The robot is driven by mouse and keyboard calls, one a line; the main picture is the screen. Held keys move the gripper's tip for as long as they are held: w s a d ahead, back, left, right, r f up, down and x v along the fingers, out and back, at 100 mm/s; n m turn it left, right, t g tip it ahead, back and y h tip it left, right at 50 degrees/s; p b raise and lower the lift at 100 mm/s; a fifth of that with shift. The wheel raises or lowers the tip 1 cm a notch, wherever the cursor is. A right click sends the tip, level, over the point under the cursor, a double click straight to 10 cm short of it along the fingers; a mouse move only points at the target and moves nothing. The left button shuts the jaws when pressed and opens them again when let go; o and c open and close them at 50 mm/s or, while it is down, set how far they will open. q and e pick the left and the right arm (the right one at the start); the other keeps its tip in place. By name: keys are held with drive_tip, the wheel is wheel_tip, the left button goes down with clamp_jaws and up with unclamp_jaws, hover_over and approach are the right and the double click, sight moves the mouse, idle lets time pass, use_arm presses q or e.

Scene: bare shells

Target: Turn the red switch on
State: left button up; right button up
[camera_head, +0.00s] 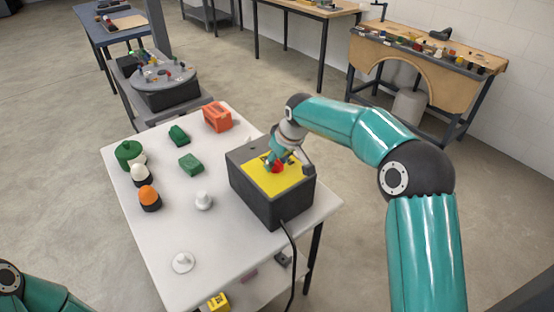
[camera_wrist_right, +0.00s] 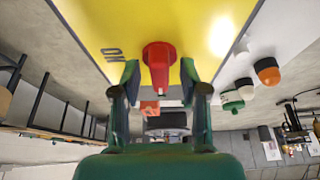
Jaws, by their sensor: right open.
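The red switch (camera_head: 277,167) sits on the yellow top plate (camera_head: 290,181) of a dark grey box (camera_head: 264,206) at the right side of the white table. In the right wrist view the red switch (camera_wrist_right: 158,58) has a round base and a narrow handle pointing down the picture. Black lettering (camera_wrist_right: 112,54) is on the yellow plate to its left. My right gripper (camera_head: 275,160) is over the plate, close to the switch. In the wrist view its open fingers (camera_wrist_right: 159,80) stand on both sides of the handle, with gaps visible. My left gripper is out of view.
The white table (camera_head: 150,215) also carries an orange-red block (camera_head: 217,117), green blocks (camera_head: 190,164), signal lamps (camera_head: 150,198) and white pieces (camera_head: 203,201). A black cable (camera_head: 292,255) hangs from the box. Workbenches stand behind.

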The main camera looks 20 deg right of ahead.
drive_tip(key=shift+c, duration=0.2)
clamp_jaws()
